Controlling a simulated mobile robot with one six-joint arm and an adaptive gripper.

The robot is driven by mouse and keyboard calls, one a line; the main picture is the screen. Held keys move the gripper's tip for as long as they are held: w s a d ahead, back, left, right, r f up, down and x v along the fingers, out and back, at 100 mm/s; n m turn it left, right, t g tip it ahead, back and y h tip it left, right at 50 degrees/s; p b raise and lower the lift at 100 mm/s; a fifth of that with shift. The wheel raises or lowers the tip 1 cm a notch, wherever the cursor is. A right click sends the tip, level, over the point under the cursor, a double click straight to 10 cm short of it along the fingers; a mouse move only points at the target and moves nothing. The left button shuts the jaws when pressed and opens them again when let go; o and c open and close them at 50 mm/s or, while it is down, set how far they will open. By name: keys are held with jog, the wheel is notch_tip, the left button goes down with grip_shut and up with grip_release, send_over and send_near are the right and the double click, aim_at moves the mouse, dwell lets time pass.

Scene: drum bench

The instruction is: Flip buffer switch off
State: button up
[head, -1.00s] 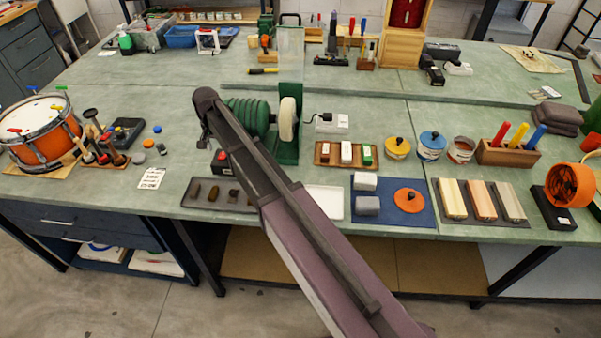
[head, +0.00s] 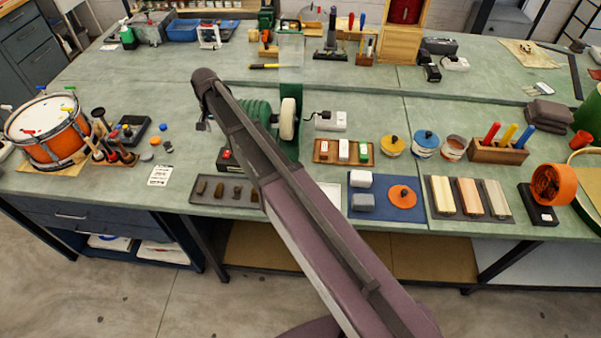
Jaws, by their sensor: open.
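The green buffer (head: 256,112) stands on the bench behind my arm, with a pale round wheel (head: 288,118) on its right side. A small black box with a red part on top (head: 226,160) sits in front of it at the left edge of my arm; it looks like the switch box. My arm covers part of it, and the switch position is too small to tell. My gripper (head: 203,124) hangs below the far end of my arm, to the upper left of the box and apart from it. Only a small dark part of it shows; it is open and empty.
A dark tray of small bars (head: 212,199) lies in front of the box. A wooden tray with small blocks (head: 322,158) is right of the buffer. A drum (head: 45,130) and a tool rack (head: 110,155) stand left.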

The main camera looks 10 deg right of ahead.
jog(key=s+d+f+n+b, duration=0.1)
jog(key=s+d+f+b, duration=0.1)
jog(key=s+d, duration=0.9)
jog(key=s+d+f+n+b, duration=0.2)
jog(key=s+d+f+b, duration=0.1)
jog(key=s+d, duration=0.8)
jog(key=shift+s+f+n+b, duration=0.25)
jog(key=shift+f+n+b, duration=0.05)
jog(key=shift+b, duration=0.25)
jog(key=shift+d, duration=0.1)
jog(key=shift+s+d, duration=0.35)
jog(key=shift+s, duration=0.25)
jog(key=shift+s+d, duration=0.35)
jog(key=shift+s, duration=0.2)
dwell(1.6)
